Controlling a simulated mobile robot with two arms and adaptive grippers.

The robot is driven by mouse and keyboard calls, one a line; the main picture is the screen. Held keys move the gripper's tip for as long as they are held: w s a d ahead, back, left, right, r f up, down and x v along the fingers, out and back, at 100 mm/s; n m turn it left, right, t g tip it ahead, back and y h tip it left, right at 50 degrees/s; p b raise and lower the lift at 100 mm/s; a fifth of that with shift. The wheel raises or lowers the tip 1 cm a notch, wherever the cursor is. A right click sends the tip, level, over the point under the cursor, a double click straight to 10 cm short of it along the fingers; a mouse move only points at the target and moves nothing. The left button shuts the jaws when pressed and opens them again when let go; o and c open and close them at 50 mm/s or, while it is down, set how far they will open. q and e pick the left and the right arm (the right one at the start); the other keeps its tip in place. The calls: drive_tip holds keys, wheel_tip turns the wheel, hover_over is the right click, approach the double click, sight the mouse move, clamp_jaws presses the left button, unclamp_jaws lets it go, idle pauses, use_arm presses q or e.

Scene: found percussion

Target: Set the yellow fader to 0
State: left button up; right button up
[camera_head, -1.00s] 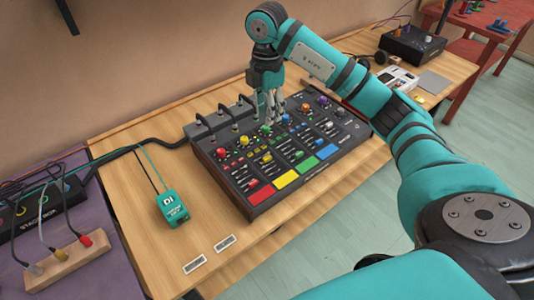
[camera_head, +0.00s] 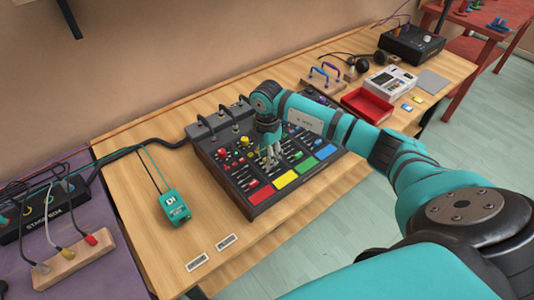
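The mixer (camera_head: 226,172) is a dark box on the wooden table, with red, yellow (camera_head: 286,179), green and blue pads along its front edge. My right gripper (camera_head: 271,164) points down over the fader area just behind the yellow pad. Its fingers cover that part of the panel, so the yellow fader and its setting are hidden. The fingers are too small to tell whether they are open or shut, or touching a fader. A yellow knob (camera_head: 246,141) shows to the left behind the gripper. My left gripper is out of view.
A teal DI box (camera_head: 174,208) with a cable lies left of the mixer. Two barcode labels lie in front. A red tray (camera_head: 368,105) and a white device (camera_head: 391,81) are to the right. Black cables run behind the mixer.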

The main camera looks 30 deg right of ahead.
drive_tip(key=shift+c, duration=0.2)
clamp_jaws()
idle(0.3)
drive_tip(key=shift+w, duration=0.35)
drive_tip(key=shift+o, duration=0.2)
unclamp_jaws()
drive_tip(key=shift+s, duration=0.15)
drive_tip(key=shift+r, duration=0.45)
wheel_tip(320, 180, up, 11)
